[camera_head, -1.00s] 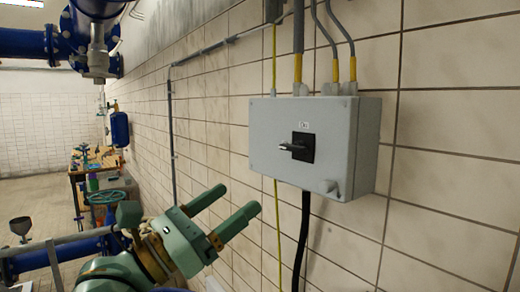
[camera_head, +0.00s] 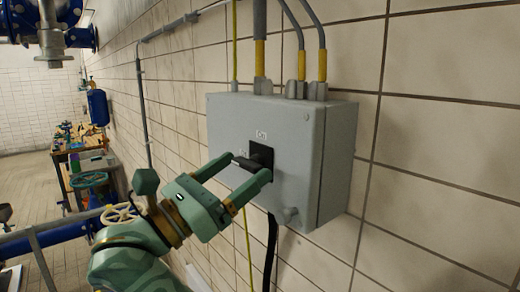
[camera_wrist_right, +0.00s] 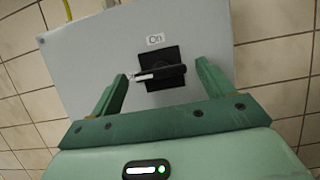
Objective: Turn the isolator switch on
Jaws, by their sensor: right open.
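The isolator switch is a grey wall box (camera_head: 300,190) with a black square plate (camera_head: 262,152) and a black handle (camera_head: 247,163) on its front. In the right wrist view the handle (camera_wrist_right: 160,73) lies nearly level, its pale tip pointing left, and an "On" label (camera_wrist_right: 155,40) sits above the plate. My right gripper (camera_head: 249,167) is open, its two fingers at either side of the handle, close to the box front. In the wrist view the handle spans much of the gap between the fingertips (camera_wrist_right: 163,72). Whether a finger touches it I cannot tell. My left gripper is out of view.
Grey conduits with yellow ends (camera_head: 301,65) enter the box top, and a black cable (camera_head: 271,250) hangs below. Blue pipes (camera_head: 65,232) and a cluttered workbench (camera_head: 75,150) stand at the left.

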